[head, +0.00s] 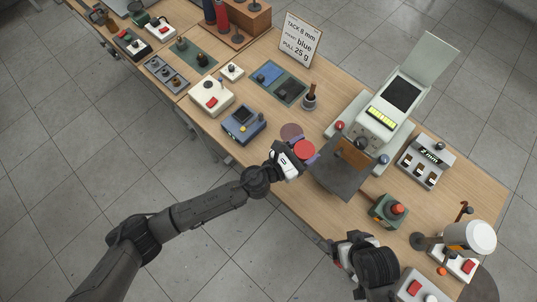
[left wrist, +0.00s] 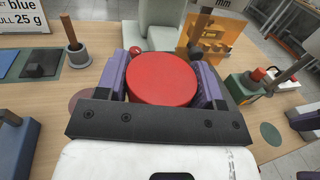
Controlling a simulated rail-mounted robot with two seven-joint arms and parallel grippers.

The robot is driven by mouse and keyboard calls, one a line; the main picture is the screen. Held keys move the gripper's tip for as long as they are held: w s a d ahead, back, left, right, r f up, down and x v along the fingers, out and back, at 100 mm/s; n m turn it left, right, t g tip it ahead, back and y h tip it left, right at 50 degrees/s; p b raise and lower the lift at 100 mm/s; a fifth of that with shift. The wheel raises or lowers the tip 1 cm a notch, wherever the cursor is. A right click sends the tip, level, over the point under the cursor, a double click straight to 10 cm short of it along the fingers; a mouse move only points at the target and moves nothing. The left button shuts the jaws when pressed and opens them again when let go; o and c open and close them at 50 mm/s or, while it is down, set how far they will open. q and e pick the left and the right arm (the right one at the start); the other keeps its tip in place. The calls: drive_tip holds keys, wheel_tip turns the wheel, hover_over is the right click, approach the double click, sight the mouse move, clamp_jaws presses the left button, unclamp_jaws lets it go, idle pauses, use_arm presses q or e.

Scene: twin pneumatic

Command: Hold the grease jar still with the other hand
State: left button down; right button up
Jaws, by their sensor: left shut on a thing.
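The grease jar (head: 304,149) shows as a round red top at the table's near edge. My left gripper (head: 301,151) is shut around it, with its purple fingers on either side. In the left wrist view the red top of the jar (left wrist: 162,78) fills the space between the fingers; its lower part and base are hidden, so I cannot tell whether it rests on the table. My right gripper (head: 345,247) is low in the head view, right of the left one and apart from the jar; its fingers are not clear.
A flat brownish disc (head: 291,131) lies just behind the jar. A grey machine (head: 381,118) with a raised panel stands to the right. A blue device (head: 243,125) stands left. A dark cup with a brush (head: 310,99) stands behind. A green box with a red knob (head: 388,211) is at right.

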wheel_tip(320, 180, down, 4)
drive_tip(key=b, duration=0.4)
drive_tip(key=shift+f, duration=0.25)
use_arm(q)
drive_tip(key=shift+w+a+f+b, duration=0.3)
drive_tip(key=shift+w+a+f, duration=0.65)
drive_tip(key=shift+a+f, duration=0.8)
drive_tip(key=shift+w+a+f+b, duration=0.25)
drive_tip(key=shift+w+a+f, duration=0.7)
drive_tip(key=shift+a+f, duration=0.75)
drive_tip(key=shift+w+a+f+b, duration=0.3)
drive_tip(key=shift+w+a+f, duration=0.65)
drive_tip(key=shift+a+f, duration=0.8)
use_arm(e)
drive_tip(key=shift+s+d+f, duration=0.1)
drive_tip(key=shift+f, duration=0.6)
use_arm(q)
drive_tip(key=shift+d+f, duration=0.25)
drive_tip(key=shift+d, duration=0.05)
drive_tip(key=shift+w, duration=0.1)
drive_tip(key=shift+f, duration=0.1)
drive_tip(key=shift+f, duration=0.1)
use_arm(e)
drive_tip(key=shift+f, duration=0.2)
use_arm(q)
drive_tip(key=shift+c, duration=1.2)
unclamp_jaws()
